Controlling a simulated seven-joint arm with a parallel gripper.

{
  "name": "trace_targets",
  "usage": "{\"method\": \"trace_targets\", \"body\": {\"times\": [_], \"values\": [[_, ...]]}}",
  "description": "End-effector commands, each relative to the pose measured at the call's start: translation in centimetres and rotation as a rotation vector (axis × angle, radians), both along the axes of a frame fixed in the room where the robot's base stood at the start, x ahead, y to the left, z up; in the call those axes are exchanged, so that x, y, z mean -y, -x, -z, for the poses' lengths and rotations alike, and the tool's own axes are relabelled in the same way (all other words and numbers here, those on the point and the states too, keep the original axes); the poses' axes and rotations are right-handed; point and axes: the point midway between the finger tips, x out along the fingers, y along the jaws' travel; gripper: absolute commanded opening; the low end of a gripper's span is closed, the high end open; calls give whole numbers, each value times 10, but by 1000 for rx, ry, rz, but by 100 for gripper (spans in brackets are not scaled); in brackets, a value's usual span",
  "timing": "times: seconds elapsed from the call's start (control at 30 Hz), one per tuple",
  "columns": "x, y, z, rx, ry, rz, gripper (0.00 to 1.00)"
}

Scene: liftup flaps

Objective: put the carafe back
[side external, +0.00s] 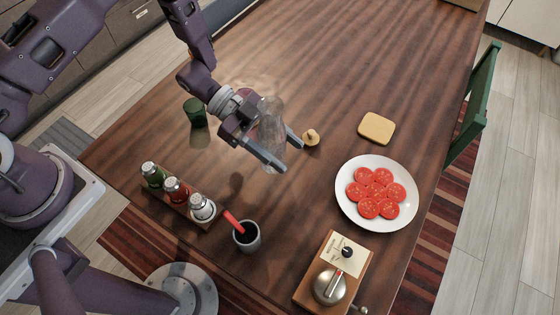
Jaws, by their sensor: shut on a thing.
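The clear glass carafe (270,118) is between the two fingers of my gripper (288,156) in the side external view. My gripper is shut on the carafe over the middle-left of the table. The carafe's outline is faint against the wood, and part of it is hidden by the fingers. I cannot tell whether its base touches the table. A small tan knob-shaped piece (311,137) stands just right of the fingertips.
A dark green cylinder (195,112) stands left of my gripper. A rack with three shakers (178,190) and a cup with a red handle in it (246,238) are in front. A tomato plate (347,205), yellow square (377,128) and wooden dial box (325,294) lie right.

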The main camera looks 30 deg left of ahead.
Motion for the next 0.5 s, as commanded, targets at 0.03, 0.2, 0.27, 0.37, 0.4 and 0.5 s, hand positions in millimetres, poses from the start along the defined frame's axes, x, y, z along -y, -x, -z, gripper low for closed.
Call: {"method": "trace_targets", "body": {"times": [0.03,0.2,0.27,0.37,0.4,0.5], "values": [[0,0,8,-3,1,0,0],[0,0,39,-1,0,-2,0],[0,0,44,-1,1,-1,0],[0,0,45,0,1,-1,0],[0,0,44,0,1,-1,0],[0,0,44,0,1,-1,0]]}}
